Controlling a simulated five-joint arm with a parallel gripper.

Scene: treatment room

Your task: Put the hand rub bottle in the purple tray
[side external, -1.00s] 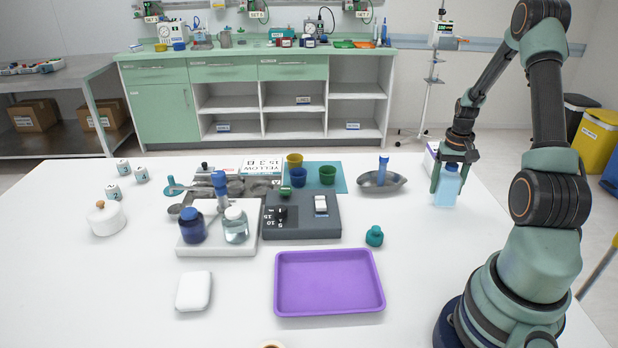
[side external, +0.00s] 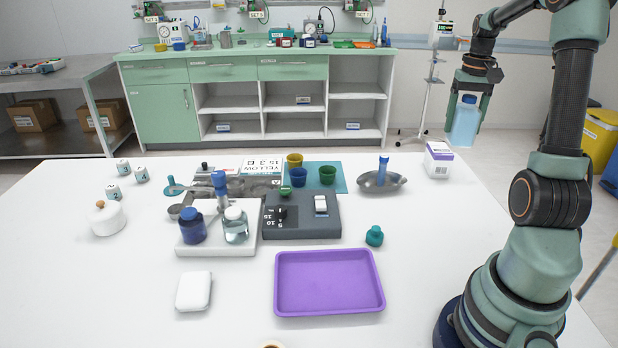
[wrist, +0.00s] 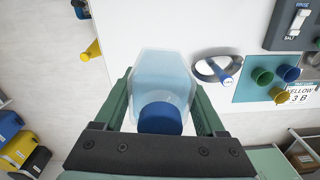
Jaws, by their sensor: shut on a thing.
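The hand rub bottle (side external: 465,123) is pale blue and clear with a dark blue cap. My gripper (side external: 468,100) is shut on it and holds it upright, raised in the air above the table's far right part. In the wrist view the bottle (wrist: 163,85) sits between the two green fingers of my gripper (wrist: 165,95), its blue cap towards the camera. The purple tray (side external: 330,310) lies flat and empty at the front middle of the white table, well to the left of and nearer than the bottle. The tray does not show in the wrist view.
A small white and purple box (side external: 438,160) stands at the table's far right. A teal small bottle (side external: 375,237) stands behind the tray's right corner. A grey device (side external: 300,226) and a white stand with bottles (side external: 218,243) are behind the tray.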

